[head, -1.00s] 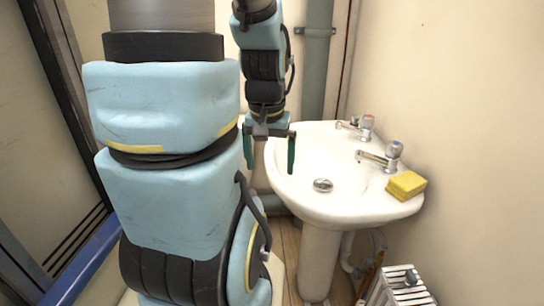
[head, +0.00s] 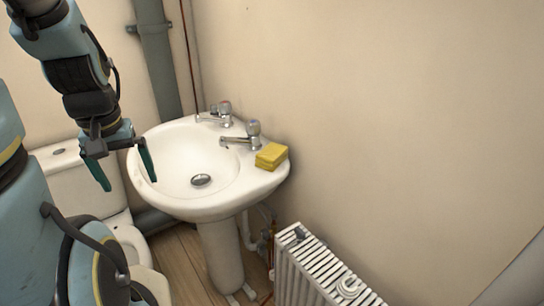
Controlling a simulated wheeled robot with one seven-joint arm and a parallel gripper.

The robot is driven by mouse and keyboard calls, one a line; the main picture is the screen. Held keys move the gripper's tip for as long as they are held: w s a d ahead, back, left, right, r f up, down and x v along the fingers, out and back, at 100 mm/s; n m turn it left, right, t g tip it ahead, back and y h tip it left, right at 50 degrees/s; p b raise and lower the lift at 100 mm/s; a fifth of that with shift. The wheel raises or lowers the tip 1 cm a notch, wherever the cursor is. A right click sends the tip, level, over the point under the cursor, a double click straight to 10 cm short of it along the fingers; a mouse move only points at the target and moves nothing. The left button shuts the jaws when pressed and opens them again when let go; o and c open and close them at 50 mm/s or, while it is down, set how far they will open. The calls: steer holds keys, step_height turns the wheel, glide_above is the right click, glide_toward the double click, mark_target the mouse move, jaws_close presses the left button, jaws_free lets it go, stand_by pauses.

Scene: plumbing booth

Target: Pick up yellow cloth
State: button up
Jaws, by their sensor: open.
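The yellow cloth (head: 271,156) is a small folded block. It lies on the right rim of the white sink (head: 178,204), beside the nearer tap. My gripper (head: 127,177) points down at the left side of the sink. Its two green fingers are apart with nothing between them. It is well to the left of the cloth, with the basin between them. Nothing hides the cloth.
Two taps (head: 241,137) stand on the sink's back edge, close to the cloth. A white radiator (head: 300,262) with small items on top stands low at the right. A toilet (head: 75,190) is behind my arm at the left. The wall rises close behind the cloth.

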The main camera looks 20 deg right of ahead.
steer(key=m+g, duration=0.2)
steer(key=m, duration=0.8)
glide_toward(271, 151)
steer(key=f, duration=0.3)
steer(key=d+f+p, duration=0.1)
steer(key=shift+s+f, duration=0.25)
steer(key=shift+w+a+f+p, duration=0.15)
steer(key=shift+f+p, duration=0.4)
steer(key=shift+f, duration=0.85)
steer(key=shift+s+a+f+p, duration=0.1)
steer(key=shift+f+p, duration=0.4)
steer(key=shift+f, duration=0.9)
steer(key=c, duration=1.3)
steer(key=shift+c, duration=0.2)
steer(key=shift+a+r+b, duration=0.1)
steer(key=shift+b, duration=0.2)
